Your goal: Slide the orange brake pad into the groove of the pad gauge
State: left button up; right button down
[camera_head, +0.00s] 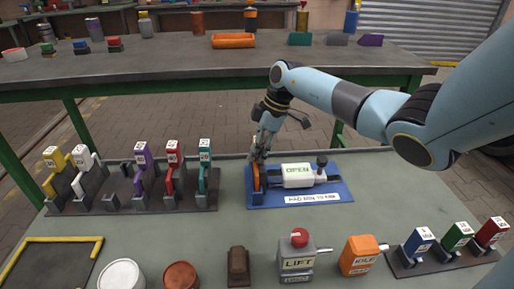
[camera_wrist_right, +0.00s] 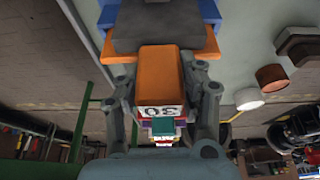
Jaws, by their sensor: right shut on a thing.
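My right gripper (camera_head: 261,153) is shut on the upper end of the orange brake pad (camera_head: 257,178). The pad stands upright at the left end of the pad gauge (camera_head: 329,188), which has a blue base and a white body. In the right wrist view the orange pad (camera_wrist_right: 159,64) sits between the two fingers of the gripper (camera_wrist_right: 162,95), its numbered end towards the camera. The pad meets a dark grey block over the blue base there. How deep it sits in the groove is hidden. My left gripper is not in view.
A rack (camera_head: 207,202) at the left holds several coloured pads. A smaller rack (camera_head: 448,258) stands at the front right. A LIFT box (camera_head: 297,262), an orange box (camera_head: 358,258) and a brown block (camera_head: 238,265) line the front. Bench around the gauge's right side is clear.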

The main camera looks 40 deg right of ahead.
dwell(0.4)
jog(key=c, duration=0.7)
grip_release()
jog(key=v, duration=1.2)
